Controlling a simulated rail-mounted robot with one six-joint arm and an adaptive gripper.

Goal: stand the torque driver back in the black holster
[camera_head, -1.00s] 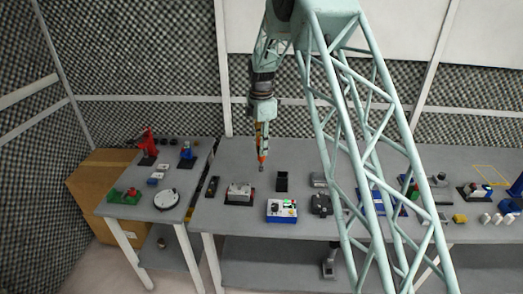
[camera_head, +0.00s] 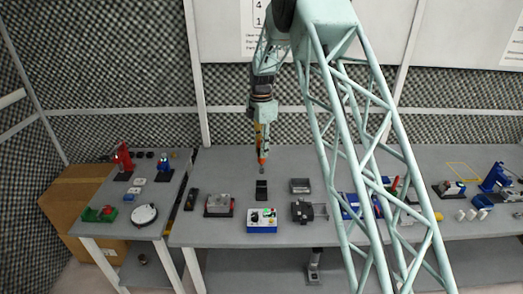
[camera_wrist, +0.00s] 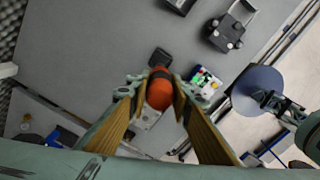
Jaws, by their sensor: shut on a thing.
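My gripper (camera_head: 261,140) is shut on the torque driver (camera_head: 262,158), which hangs upright, tip down, above the table. In the wrist view the driver's orange body (camera_wrist: 159,94) sits between the two fingers of my gripper (camera_wrist: 156,84). The black holster (camera_head: 262,190) stands on the table just below the driver's tip in the head view. In the wrist view part of the holster (camera_wrist: 160,57) shows just past the driver's orange end. The driver is apart from the holster in the head view; the exact gap and alignment are hard to tell.
A blue-and-white box with buttons (camera_head: 262,221) stands in front of the holster. A grey block on a black base (camera_head: 219,205) is to its left. A grey tray (camera_head: 300,186) and a dark clamp-like device (camera_head: 308,210) are to its right. Bare table lies behind the holster.

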